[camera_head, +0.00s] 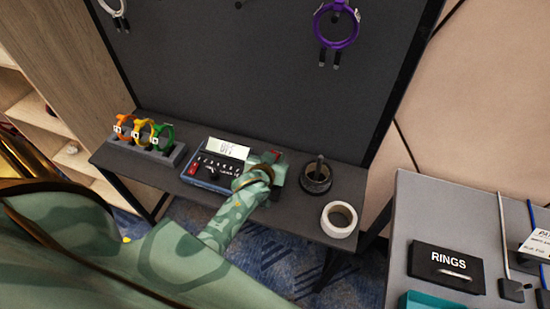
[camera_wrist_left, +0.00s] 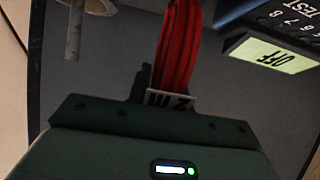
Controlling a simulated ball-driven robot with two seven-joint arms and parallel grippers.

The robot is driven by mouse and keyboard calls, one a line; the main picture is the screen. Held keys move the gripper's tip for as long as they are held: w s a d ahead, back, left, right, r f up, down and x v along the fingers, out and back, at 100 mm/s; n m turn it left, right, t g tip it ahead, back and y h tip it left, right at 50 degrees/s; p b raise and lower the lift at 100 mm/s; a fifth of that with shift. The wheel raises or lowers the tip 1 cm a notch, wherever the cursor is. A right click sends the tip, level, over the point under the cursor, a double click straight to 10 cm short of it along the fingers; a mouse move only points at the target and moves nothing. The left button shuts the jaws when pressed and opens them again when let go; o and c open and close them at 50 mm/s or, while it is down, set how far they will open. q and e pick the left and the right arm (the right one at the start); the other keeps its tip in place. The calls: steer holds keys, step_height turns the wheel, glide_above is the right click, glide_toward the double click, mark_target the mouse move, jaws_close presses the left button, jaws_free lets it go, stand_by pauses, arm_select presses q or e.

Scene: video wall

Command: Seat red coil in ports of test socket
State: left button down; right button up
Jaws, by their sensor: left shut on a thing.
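My left gripper (camera_head: 274,160) comes in from the left and is at the right end of the tester (camera_head: 209,167), over the shelf. In the left wrist view the coil's red strands run up from the fingers (camera_wrist_left: 165,97), with a white tag at the jaw. The tester's display (camera_head: 228,148) reads OFF. I cannot make out the test socket's ports or the coil's plug ends. My right gripper is not in view.
A grey rack (camera_head: 149,151) with orange, yellow and green coils stands left of the tester. A dark ring on a post (camera_head: 316,177) and a white roll (camera_head: 339,219) stand to the right. A purple coil (camera_head: 337,32) hangs on the wall panel. A RINGS box (camera_head: 446,267) is on another table.

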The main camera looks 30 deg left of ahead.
arm_select(q)
steer(key=shift+f, duration=0.1)
steer(key=shift+f, duration=0.35)
stand_by(0.3)
steer(key=c, duration=1.2)
jaws_free()
